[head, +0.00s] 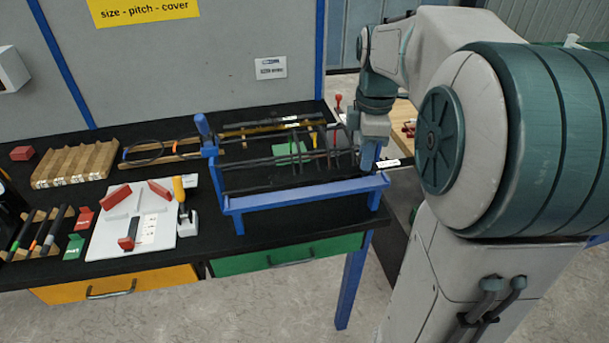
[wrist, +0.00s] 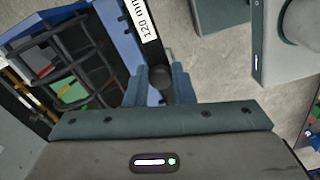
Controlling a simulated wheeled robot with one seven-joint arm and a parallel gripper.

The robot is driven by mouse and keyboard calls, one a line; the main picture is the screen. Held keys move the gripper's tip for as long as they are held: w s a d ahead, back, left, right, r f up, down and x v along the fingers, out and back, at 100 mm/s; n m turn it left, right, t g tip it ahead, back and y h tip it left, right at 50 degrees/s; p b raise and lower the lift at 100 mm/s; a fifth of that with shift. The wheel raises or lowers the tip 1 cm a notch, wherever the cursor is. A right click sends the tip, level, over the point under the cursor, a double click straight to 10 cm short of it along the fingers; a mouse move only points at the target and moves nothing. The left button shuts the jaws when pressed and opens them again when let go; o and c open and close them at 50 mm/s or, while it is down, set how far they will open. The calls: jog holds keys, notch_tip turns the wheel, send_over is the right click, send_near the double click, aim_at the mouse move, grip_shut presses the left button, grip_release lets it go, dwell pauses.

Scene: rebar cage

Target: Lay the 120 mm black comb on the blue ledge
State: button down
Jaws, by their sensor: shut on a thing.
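My gripper (head: 369,155) is at the right end of the rebar cage, above the end of the blue ledge (head: 300,195). In the wrist view the gripper (wrist: 160,74) is shut on the black comb (wrist: 147,24), which has a white label reading "120 mm". The fingers hide part of the comb. The label also shows beside the gripper in the head view (head: 388,163). The blue ledge (wrist: 85,42) lies to the left of the comb in the wrist view. I cannot tell whether the comb touches the ledge.
The rebar cage (head: 290,160) with dark bars stands behind the ledge. A white board (head: 112,235) with red blocks and a yellow-handled tool (head: 179,190) lie to the left. A wooden rack (head: 75,165) is farther left. The ledge top looks bare.

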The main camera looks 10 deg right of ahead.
jog(key=w+a+f, duration=0.2)
jog(key=a, duration=0.1)
jog(key=w+a+f+p, duration=0.1)
jog(key=w+a+f, duration=0.1)
jog(key=a, duration=0.1)
jog(key=w+a+f+p, duration=0.1)
jog(key=w+a+f, duration=0.1)
jog(key=a, duration=0.1)
jog(key=shift+w+a+f, duration=0.1)
jog(key=shift+w+f, duration=0.25)
jog(key=shift+a+f, duration=0.1)
jog(key=shift+f, duration=0.15)
jog(key=shift+f+p, duration=0.3)
jog(key=shift+f, duration=1.55)
jog(key=shift+f, duration=0.2)
jog(key=c, duration=1.2)
grip_release()
jog(key=shift+r, duration=0.1)
jog(key=shift+c, duration=0.2)
